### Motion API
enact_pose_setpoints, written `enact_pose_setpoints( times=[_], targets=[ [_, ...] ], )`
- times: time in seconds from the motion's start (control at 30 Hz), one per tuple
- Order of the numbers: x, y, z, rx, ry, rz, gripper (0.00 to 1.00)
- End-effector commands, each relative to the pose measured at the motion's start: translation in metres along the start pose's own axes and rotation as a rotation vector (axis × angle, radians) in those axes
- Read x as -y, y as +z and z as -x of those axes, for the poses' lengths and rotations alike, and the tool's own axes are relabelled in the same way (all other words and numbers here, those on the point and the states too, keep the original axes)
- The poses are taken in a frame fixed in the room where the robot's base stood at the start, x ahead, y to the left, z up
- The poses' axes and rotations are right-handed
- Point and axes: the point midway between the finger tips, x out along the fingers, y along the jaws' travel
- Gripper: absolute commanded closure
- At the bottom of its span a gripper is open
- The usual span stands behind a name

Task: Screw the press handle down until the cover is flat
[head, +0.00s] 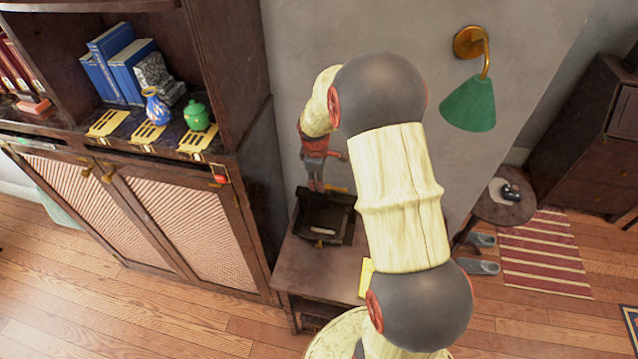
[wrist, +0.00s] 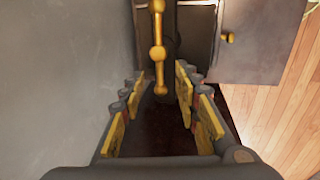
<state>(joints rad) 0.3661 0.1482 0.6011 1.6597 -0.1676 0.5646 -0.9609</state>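The press (head: 343,225) is a dark frame on a low wooden table in the head view, with a pale item in it. Its brass handle (head: 337,189) shows only as a small bit beside my gripper (head: 315,186), which points down over the back of the press. In the wrist view the handle (wrist: 158,53) is a brass bar with round knobs. It runs down the picture, its lower end between the fingers of my gripper (wrist: 158,82). The fingers are apart, with a gap to the bar on both sides. I cannot tell whether the cover is flat.
A dark cabinet (head: 190,220) stands close left of the table (head: 325,268), and a grey wall is behind. A green lamp (head: 468,103) hangs on the wall at right. A round side table (head: 500,207) stands further right. My arm hides part of the low table.

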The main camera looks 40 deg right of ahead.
Motion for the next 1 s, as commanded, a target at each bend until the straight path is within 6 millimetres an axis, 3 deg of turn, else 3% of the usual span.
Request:
enact_pose_setpoints(
  times=[0.2, 0.5, 1.0],
  targets=[
    [0.000, 0.000, -0.019, 0.000, 0.000, -0.001, 0.68],
    [-0.001, 0.000, -0.021, 0.000, 0.001, -0.001, 0.68],
    [-0.001, 0.000, -0.021, 0.000, 0.002, -0.001, 0.96]
  ],
)
